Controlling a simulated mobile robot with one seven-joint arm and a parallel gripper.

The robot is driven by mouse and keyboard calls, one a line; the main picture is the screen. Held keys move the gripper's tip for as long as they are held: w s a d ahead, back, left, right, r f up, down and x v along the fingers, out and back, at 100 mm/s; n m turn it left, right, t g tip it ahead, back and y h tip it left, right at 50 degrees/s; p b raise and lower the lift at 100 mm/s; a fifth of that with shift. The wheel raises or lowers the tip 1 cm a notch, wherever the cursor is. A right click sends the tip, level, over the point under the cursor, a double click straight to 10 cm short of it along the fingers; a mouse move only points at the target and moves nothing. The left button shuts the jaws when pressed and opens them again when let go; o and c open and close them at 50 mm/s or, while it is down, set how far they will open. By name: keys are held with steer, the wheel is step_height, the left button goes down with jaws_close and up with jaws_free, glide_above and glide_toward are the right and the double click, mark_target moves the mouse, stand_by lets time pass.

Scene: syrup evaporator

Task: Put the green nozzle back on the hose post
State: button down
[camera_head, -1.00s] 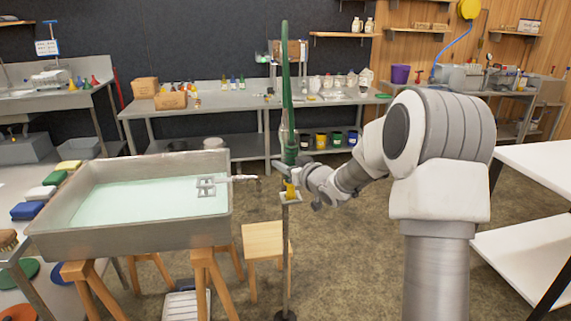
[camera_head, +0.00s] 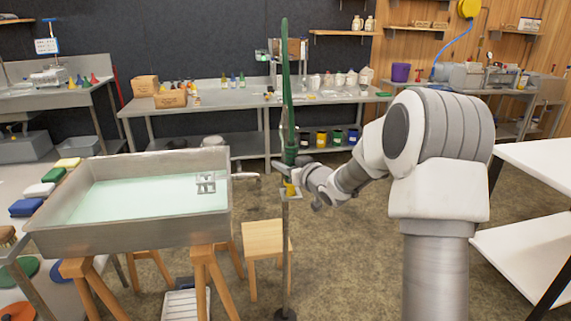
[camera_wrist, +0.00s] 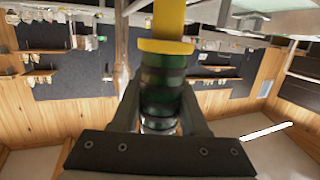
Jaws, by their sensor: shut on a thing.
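The green nozzle (camera_head: 290,157) stands roughly upright in the head view, with its yellow end (camera_head: 290,188) pointing down and a green hose (camera_head: 286,85) rising above it. My gripper (camera_head: 293,169) is shut on its green body. In the wrist view, the nozzle's dark-banded green body (camera_wrist: 162,85) sits between my two fingers (camera_wrist: 160,110), with the yellow collar and end (camera_wrist: 168,25) beyond them. The hose post (camera_head: 286,250) is a thin upright pole with a small bracket near its top. The yellow end is at the bracket; I cannot tell whether it is seated.
A metal pan of pale liquid (camera_head: 228,205) on wooden legs stands left of the post, its tap sticking out close to it. A wooden stool (camera_head: 263,240) stands beside the post's foot. White shelving (camera_head: 535,165) is at the right. Floor between is clear.

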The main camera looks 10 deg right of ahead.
steer(key=shift+f+b, duration=0.75)
steer(key=shift+f, duration=0.25)
stand_by(0.7)
steer(key=shift+c, duration=1.7)
jaws_free()
steer(key=shift+f, duration=0.1)
